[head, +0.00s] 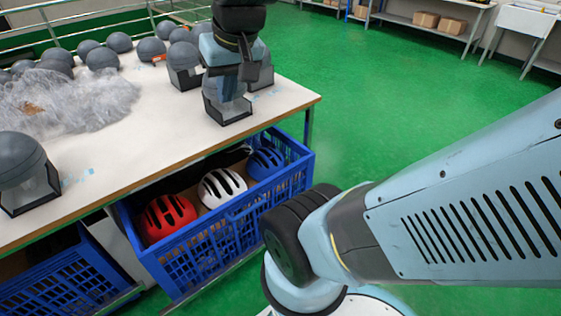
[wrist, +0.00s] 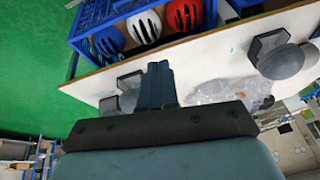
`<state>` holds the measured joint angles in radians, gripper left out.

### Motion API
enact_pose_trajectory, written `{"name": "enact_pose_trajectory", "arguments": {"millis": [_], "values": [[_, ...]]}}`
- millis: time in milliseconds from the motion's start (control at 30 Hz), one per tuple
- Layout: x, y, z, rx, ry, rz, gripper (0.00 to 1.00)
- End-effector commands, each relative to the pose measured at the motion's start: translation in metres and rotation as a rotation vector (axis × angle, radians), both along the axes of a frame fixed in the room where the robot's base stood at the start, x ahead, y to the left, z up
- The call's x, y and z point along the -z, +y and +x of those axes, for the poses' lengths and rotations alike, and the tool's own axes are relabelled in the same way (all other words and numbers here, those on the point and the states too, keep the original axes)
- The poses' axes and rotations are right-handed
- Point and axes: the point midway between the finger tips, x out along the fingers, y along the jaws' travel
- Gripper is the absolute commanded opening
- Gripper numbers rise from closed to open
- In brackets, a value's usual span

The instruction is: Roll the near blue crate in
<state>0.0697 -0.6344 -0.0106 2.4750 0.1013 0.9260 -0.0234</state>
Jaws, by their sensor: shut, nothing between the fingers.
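A blue crate (head: 240,219) with slotted sides stands partly out from under the front edge of the white table (head: 150,120). It holds a red helmet (head: 167,218), a white helmet (head: 221,188) and a blue helmet (head: 264,163). The crate also shows at the top of the wrist view (wrist: 92,16). A second blue crate (head: 65,285) is at the lower left of the head view, partly under the table. My gripper (wrist: 157,66) is shut and empty. In the head view it is over the table's right end, apart from both crates.
Grey headforms on dark stands (head: 22,165) sit on the table, with several loose grey balls (head: 102,58) behind. Crumpled clear plastic (head: 75,98) lies at the table's left. The green floor (head: 390,110) is open to the right. Shelves (head: 425,30) stand far back.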

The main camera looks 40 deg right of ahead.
Motion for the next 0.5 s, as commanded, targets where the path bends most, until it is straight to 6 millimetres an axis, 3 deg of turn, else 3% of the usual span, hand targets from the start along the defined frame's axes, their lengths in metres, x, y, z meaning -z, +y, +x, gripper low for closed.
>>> {"name": "enact_pose_trajectory", "arguments": {"millis": [500], "values": [[0.069, -0.027, 0.082, 0.334, 0.328, 0.414, 0.00]]}}
